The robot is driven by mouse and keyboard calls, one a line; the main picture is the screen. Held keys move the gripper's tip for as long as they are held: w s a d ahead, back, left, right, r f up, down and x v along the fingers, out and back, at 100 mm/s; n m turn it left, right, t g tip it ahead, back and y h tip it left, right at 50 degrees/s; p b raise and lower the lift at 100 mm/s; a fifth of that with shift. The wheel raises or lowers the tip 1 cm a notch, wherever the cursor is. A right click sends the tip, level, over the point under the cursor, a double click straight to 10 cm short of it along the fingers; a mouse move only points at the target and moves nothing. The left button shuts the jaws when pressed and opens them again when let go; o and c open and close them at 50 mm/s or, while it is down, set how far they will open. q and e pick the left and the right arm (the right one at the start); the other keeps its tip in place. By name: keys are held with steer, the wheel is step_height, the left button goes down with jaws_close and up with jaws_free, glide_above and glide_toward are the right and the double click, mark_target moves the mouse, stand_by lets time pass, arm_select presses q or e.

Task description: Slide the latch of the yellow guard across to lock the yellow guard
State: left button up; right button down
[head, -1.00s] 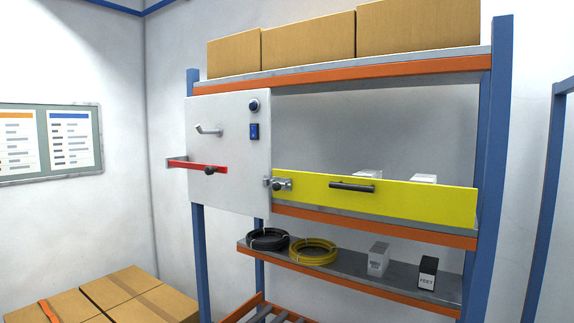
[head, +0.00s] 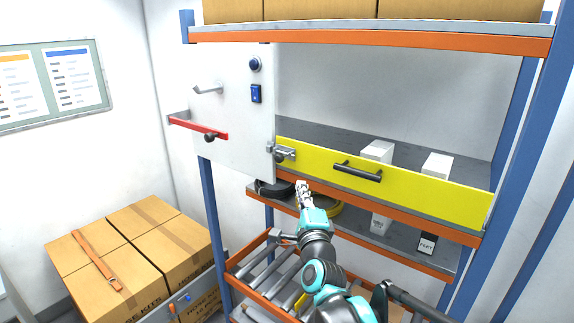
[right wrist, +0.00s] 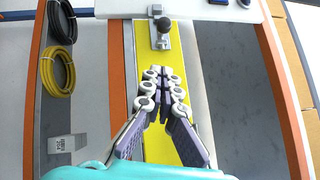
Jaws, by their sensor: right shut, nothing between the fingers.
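The yellow guard (head: 420,192) is a long flat bar across the shelf front, with a dark handle (head: 357,171). Its latch (head: 281,153), a silver bolt with a dark knob, sits at the guard's left end beside the white panel's edge. In the right wrist view the latch (right wrist: 160,40) is near the top, its knob close to the panel, and the guard (right wrist: 156,150) runs down the middle. My right gripper (head: 302,184) is shut and empty, below and right of the latch in the head view, apart from it. The wrist view shows its fingertips (right wrist: 161,80) together. My left gripper is out of view.
The white panel (head: 235,130) carries a red bar (head: 195,127) with a knob, a hook and a blue switch (head: 256,93). Black and yellow cable coils (right wrist: 57,72) and small boxes lie on the shelf below. White boxes (head: 437,165) stand behind the guard.

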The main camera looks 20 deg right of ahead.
mark_target(277, 162)
steer(key=w+a+r+p, duration=0.1)
steer(key=w+r+p, duration=0.1)
steer(key=w, duration=0.7)
steer(key=shift+w+a, duration=0.2)
steer(key=shift+a, duration=0.1)
steer(key=w+a+b, duration=0.1)
steer(key=w+a, duration=0.1)
steer(key=shift+w, duration=0.3)
